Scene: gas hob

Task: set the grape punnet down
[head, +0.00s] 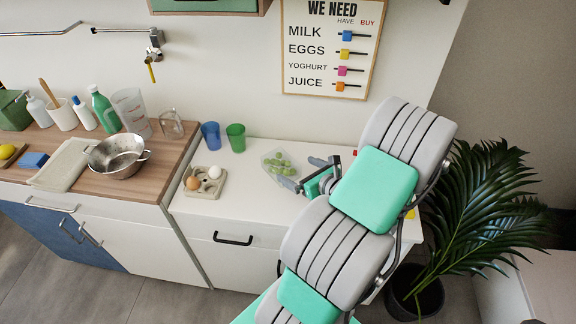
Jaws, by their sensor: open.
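The grape punnet (278,162), a clear tray with green grapes, sits on the white counter (245,205) towards its back. My gripper (293,174) is beside the punnet, on its right. Its grey fingers are apart, one towards the back and one towards the front. The front finger lies close to the punnet's front right edge; I cannot tell whether it touches. The gripper holds nothing that I can see. My arm reaches in from the lower right and hides the right part of the counter.
An egg tray (203,189) with a brown and a white egg stands left of the punnet. Blue (211,135) and green (236,138) cups stand behind. A metal colander (118,155) sits on the wooden worktop at left. A potted palm (480,220) stands at right.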

